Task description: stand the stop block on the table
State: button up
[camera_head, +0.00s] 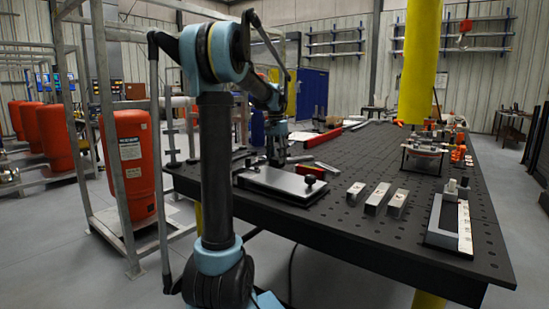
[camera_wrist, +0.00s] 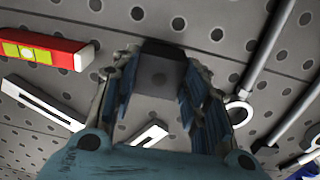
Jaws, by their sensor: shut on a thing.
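The stop block (camera_wrist: 162,72) is a dark, blocky piece between the fingers of my gripper (camera_wrist: 160,95) in the wrist view. My gripper is shut on it, with a blue-padded finger on each side. In the head view my gripper (camera_head: 277,158) is low over the left part of the black perforated table (camera_head: 330,215), behind a light plate. The block cannot be made out clearly there. I cannot tell whether it touches the table.
The light plate with black knobs (camera_head: 280,185) lies in front of my gripper. Several metal blocks (camera_head: 377,198) stand to its right. A red level (camera_wrist: 45,50) and a flat metal angle piece (camera_wrist: 40,103) lie at left; rod-like tools (camera_wrist: 270,45) lie at right.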

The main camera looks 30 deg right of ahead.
jog(key=shift+f, duration=0.6)
dwell(0.3)
jog(key=o, duration=1.3)
jog(key=shift+o, duration=0.2)
jog(key=shift+r, duration=0.1)
jog(key=shift+w+r, duration=0.1)
jog(key=shift+r, duration=3.3)
